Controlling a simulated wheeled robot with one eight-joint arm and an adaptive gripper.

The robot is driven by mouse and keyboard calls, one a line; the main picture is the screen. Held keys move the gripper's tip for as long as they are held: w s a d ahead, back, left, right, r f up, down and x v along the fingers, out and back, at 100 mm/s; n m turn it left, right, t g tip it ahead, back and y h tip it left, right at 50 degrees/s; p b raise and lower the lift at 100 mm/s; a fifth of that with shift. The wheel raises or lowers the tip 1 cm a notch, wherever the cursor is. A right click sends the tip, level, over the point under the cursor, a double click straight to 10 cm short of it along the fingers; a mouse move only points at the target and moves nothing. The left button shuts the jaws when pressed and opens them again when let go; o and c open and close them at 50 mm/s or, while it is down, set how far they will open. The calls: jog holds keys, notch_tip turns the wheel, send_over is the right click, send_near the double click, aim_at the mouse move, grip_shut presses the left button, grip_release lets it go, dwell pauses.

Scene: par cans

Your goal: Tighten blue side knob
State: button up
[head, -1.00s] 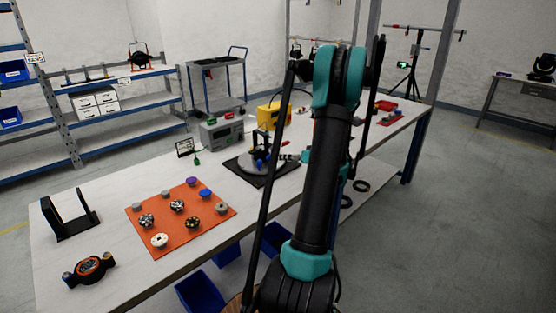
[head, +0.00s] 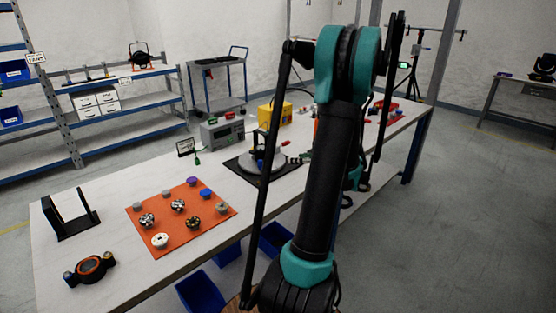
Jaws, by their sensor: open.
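A grey round fixture (head: 278,160) stands on a black mat (head: 243,166) in the middle of the bench. A small blue part, which looks like the blue side knob (head: 260,163), shows on its near left side. A dark upright piece and a small red part rise by the fixture. My gripper (head: 294,159) is small and partly hidden behind my arm, at the right side of the fixture. It is open, with its fingers toward the fixture. I cannot tell whether it touches anything.
An orange mat (head: 160,204) with several knobs, one blue (head: 205,194), lies to the left. A black bracket (head: 70,216) and a ring-shaped device (head: 89,269) are at the near left. A grey instrument box (head: 222,131) and yellow case (head: 274,113) stand behind the fixture.

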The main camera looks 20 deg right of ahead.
aim_at(271, 159)
jog(key=shift+n, duration=0.5)
jog(key=x, duration=1.6)
